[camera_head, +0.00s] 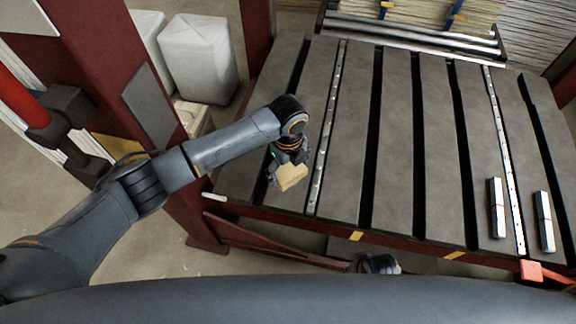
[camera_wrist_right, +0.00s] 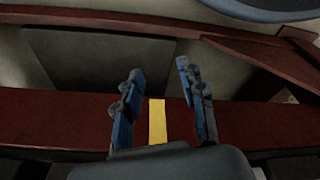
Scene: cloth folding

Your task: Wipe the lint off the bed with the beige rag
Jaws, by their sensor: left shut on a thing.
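The beige rag (camera_head: 292,177) is a small folded block in my left gripper (camera_head: 281,172), which is shut on it. The left gripper is over the left part of the slatted grey bed (camera_head: 395,130), near its front edge. I cannot tell whether the rag touches the bed. No lint can be made out on the slats. My right gripper (camera_wrist_right: 160,100) shows in the right wrist view with its two fingers apart and nothing between them. It faces a dark red beam with a yellow mark. In the head view only part of the right arm shows below the bed's front edge.
Two metal bars (camera_head: 496,208) (camera_head: 544,221) lie on the right slats. A white stick (camera_head: 214,197) lies at the bed's front left corner. A red clamp-like part (camera_head: 532,271) is at the front right. White containers (camera_head: 198,60) stand behind on the left. The middle slats look clear.

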